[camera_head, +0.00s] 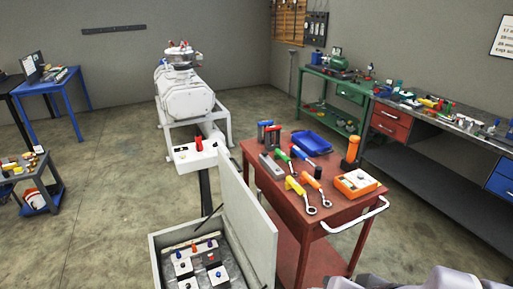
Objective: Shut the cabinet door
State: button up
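A pale grey cabinet (161,255) stands open at the bottom centre, its lower part cut off by the frame edge. Its door (248,222) stands up from the box's right side, swung well away from the opening. Inside show several white blocks with coloured buttons or knobs. A thin dark stay (208,222) shows between the box and the door. Grey rounded parts at the bottom right edge look like my own arm. My gripper's fingers do not show.
A red cart (311,227) with screwdrivers, wrenches, a blue tray and an orange-white device stands close to the door's right. A white vacuum machine (187,100) stands behind. Workbenches line the right wall. The floor left of the cabinet is clear.

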aim_at(256, 233)
jog(key=i+l+u, duration=0.7)
jog(key=u, duration=0.15)
jog(key=i+l+u, duration=0.25)
jog(key=l, duration=0.25)
jog(key=l+u, duration=0.3)
jog(key=i+l+u, duration=0.1)
jog(key=l+u, duration=0.15)
jog(key=l, duration=0.25)
jog(key=l+u, duration=0.3)
jog(key=i+j, duration=0.15)
jog(key=j, duration=0.25)
jog(key=i+j, duration=0.15)
jog(key=j, duration=0.2)
jog(key=i+j, duration=0.1)
jog(key=j, duration=0.3)
jog(key=u, duration=0.05)
